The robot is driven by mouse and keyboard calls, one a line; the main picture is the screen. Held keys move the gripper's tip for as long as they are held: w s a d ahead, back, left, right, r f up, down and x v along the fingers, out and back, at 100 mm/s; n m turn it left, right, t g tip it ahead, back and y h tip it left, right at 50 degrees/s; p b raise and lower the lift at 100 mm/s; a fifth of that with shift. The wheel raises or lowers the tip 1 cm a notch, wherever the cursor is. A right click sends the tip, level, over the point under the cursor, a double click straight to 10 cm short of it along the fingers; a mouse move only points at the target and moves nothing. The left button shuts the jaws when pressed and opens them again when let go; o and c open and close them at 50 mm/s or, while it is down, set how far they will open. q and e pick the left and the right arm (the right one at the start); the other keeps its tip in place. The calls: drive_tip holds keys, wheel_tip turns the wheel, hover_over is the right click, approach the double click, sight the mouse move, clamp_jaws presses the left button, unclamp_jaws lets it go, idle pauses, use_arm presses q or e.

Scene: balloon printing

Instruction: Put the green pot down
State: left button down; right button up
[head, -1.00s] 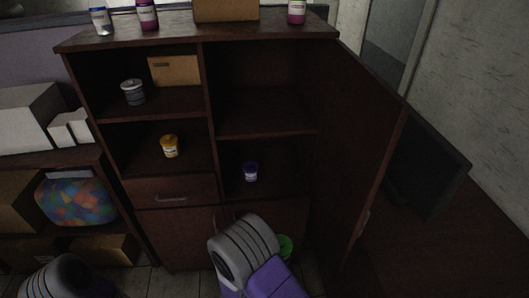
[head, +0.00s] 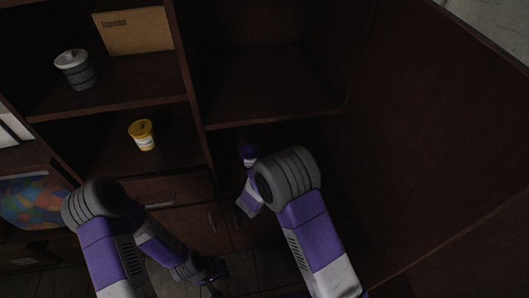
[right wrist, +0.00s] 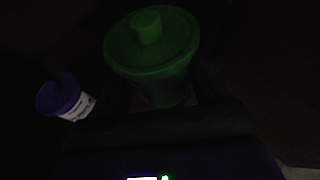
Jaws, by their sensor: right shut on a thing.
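The green pot (right wrist: 152,50), with a lid and a round knob, fills the upper middle of the right wrist view. My right gripper (right wrist: 160,100) is shut on it, its dark fingers at the pot's sides. The head view shows my right arm reaching into the lower right compartment of the cabinet (head: 270,115); the green pot is hidden there. A purple pot (right wrist: 66,97) with a white label stands left of the green pot and also shows in the head view (head: 248,152). My left gripper (head: 214,288) hangs low in front of the cabinet; its fingers are unclear.
A yellow pot (head: 143,135) stands on the middle left shelf. A grey pot (head: 76,70) and a cardboard box (head: 134,31) are on the shelf above. The open cabinet door (head: 440,130) bounds the right side. The upper right compartment looks empty.

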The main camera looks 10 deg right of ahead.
drive_tip(key=w+d+r+n+t+y+b, duration=0.25)
drive_tip(key=w+b, duration=0.35)
drive_tip(key=w, duration=0.6)
drive_tip(key=shift+g, duration=0.45)
wheel_tip(320, 180, down, 10)
drive_tip(key=b, duration=0.3)
drive_tip(key=shift+s+f+b, duration=0.1)
drive_tip(key=shift+s+b, duration=0.05)
drive_tip(key=shift+b, duration=0.2)
drive_tip(key=o, duration=1.2)
drive_tip(key=shift+s+a+r, duration=0.15)
drive_tip(key=shift+s+r, duration=0.1)
drive_tip(key=p+v, duration=0.3)
drive_tip(key=v, duration=0.8)
drive_tip(key=shift+s, duration=0.2)
